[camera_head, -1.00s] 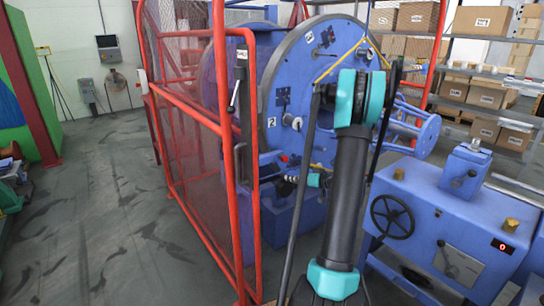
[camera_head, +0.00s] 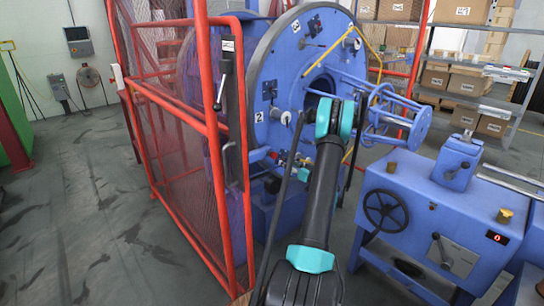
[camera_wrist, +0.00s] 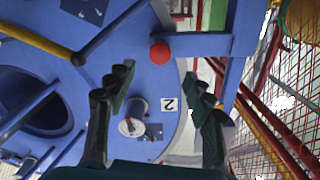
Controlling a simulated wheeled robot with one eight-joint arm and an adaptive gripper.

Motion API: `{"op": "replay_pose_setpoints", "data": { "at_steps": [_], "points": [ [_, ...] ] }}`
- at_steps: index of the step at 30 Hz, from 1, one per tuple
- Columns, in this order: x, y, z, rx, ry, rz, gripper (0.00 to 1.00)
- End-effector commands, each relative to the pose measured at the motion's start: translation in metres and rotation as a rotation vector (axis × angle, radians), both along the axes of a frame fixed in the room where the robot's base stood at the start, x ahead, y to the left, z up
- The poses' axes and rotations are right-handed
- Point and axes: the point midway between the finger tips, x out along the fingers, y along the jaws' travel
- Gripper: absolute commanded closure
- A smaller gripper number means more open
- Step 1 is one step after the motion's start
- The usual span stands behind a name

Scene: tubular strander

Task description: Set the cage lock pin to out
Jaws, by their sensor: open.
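A red ball knob (camera_wrist: 159,52) shows in the wrist view by a blue bar, in front of the big blue disc (camera_wrist: 80,85). It looks like the lock pin's knob, but its shaft is hidden and I cannot tell its setting. In the head view a small red spot (camera_head: 291,157) shows low at the front of the disc (camera_head: 300,65). My gripper (camera_wrist: 158,80) is open and empty. Its fingertips appear on either side below the knob in the picture, with no contact visible. In the head view my arm hides most of my gripper.
A round silver fitting (camera_wrist: 132,123) sits on the disc near the label 2 (camera_wrist: 169,104). A red mesh guard (camera_head: 190,140) stands left of the disc. A blue cabinet with a handwheel (camera_head: 386,209) stands right. Open floor (camera_head: 85,220) lies left.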

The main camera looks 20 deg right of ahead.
Motion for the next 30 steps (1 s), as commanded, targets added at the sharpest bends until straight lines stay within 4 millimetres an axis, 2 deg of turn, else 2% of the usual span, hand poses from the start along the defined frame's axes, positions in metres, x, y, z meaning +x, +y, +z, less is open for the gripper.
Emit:
{"op": "replay_pose_setpoints", "data": {
  "at_steps": [9, 15, 21, 30],
  "points": [
    [0.06, 0.023, 0.0, 0.0, 0.0, 0.002, 0.48],
    [0.091, 0.034, 0.0, 0.0, 0.0, 0.002, 0.48],
    [0.108, 0.04, 0.0, 0.0, 0.001, 0.0, 0.48],
    [0.111, 0.041, 0.0, 0.0, 0.001, 0.0, 0.48]
  ]
}}
